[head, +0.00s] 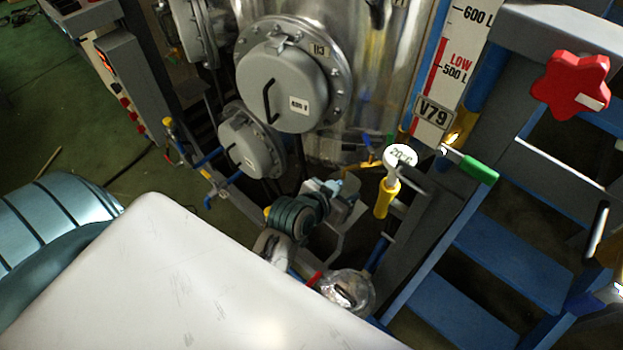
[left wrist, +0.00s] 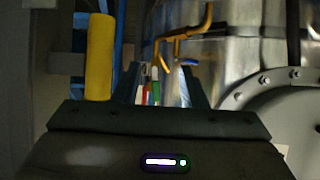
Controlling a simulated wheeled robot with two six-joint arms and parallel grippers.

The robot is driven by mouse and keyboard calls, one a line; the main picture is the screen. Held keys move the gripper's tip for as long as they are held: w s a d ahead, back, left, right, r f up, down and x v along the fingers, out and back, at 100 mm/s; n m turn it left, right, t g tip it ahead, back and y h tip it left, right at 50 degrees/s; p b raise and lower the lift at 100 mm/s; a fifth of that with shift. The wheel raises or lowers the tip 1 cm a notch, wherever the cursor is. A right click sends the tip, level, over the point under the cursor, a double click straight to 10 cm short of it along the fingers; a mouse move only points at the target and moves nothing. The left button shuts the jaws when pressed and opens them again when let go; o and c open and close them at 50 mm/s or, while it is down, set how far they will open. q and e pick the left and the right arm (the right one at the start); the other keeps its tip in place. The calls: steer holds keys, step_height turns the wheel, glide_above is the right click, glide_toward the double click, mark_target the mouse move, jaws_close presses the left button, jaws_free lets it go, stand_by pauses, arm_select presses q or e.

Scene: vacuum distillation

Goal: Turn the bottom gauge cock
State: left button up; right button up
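The tall level-gauge board (head: 447,75) with litre marks stands at the tank's right side. Near its foot is a cock with a green handle (head: 480,170) pointing right. A small yellow lever (head: 371,163) sits left of it by the tank; I cannot tell which is the bottom gauge cock. My left gripper (head: 345,190) is below and left of both. In the left wrist view its fingers (left wrist: 165,75) are apart, with nothing held between them. Yellow-orange levers (left wrist: 183,38) show beyond the fingertips, in front of the metal tank. My right gripper is not in view.
A round white dial (head: 400,156) on a yellow-sleeved pipe (head: 386,199) stands just right of my left gripper. The steel tank (head: 360,100) has grey round covers (head: 281,87). Blue steps (head: 510,252) and a red star knob (head: 570,84) are at the right.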

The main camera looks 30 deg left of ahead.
arm_select(q)
steer(key=s+a+f+g+b, duration=0.1)
steer(key=s+f, duration=0.1)
steer(key=f, duration=0.3)
steer(key=s+a+f+g+b, duration=0.1)
steer(key=s+f+g, duration=0.1)
steer(key=f, duration=0.4)
steer(key=s+a+f+g+y+b, duration=0.1)
steer(key=s+a+f, duration=0.1)
steer(key=f, duration=0.3)
steer(key=shift+s+f+n, duration=0.25)
steer(key=shift+s+n, duration=0.05)
steer(key=shift+s, duration=0.5)
